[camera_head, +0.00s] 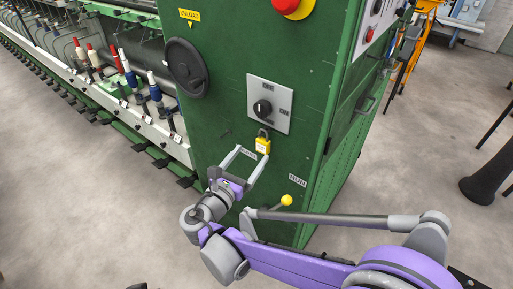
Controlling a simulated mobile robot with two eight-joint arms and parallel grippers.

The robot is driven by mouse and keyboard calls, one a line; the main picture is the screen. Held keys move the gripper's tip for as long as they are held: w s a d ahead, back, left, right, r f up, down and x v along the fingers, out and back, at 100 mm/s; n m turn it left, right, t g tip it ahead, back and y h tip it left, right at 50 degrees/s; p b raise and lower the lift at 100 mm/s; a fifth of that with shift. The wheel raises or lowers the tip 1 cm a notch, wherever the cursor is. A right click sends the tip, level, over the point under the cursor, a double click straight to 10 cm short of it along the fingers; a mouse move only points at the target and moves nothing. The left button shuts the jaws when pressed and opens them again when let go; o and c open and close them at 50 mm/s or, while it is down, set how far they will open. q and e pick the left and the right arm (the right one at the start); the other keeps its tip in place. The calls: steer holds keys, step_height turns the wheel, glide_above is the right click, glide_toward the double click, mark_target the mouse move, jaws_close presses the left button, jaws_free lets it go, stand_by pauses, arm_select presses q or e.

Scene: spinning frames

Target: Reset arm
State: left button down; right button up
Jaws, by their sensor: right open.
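My right arm (300,265) comes in from the right, purple and grey, and bends up toward the green machine cabinet (222,100). My right gripper (252,153) is open, its two grey fingers apart and pointing up at the cabinet front. Nothing shows held between the fingers. My left gripper is not in view.
Above the padlock is a grey plate with a black rotary switch (263,108). A black handwheel (186,68) is at upper left. A yellow-knobbed lever (286,200) lies close to my right arm. Spinning rows with bobbins (132,80) run left. Floor (80,210) is clear at lower left.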

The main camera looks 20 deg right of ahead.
steer(key=v, duration=0.4)
steer(key=s+d+f+m+g+y, duration=0.4)
steer(key=s+d+f+m+g, duration=0.4)
steer(key=d+m, duration=0.35)
steer(key=s+a+f+m+y+p, duration=0.1)
steer(key=s+f+m+y, duration=0.1)
steer(key=s+m+y, duration=0.2)
steer(key=s+a+f+m+y, duration=0.1)
steer(key=s+m+y, duration=0.3)
steer(key=s+m, duration=0.4)
steer(key=shift+a+f+m+p, duration=0.35)
steer(key=shift+f+m, duration=0.45)
steer(key=shift+m, duration=1.15)
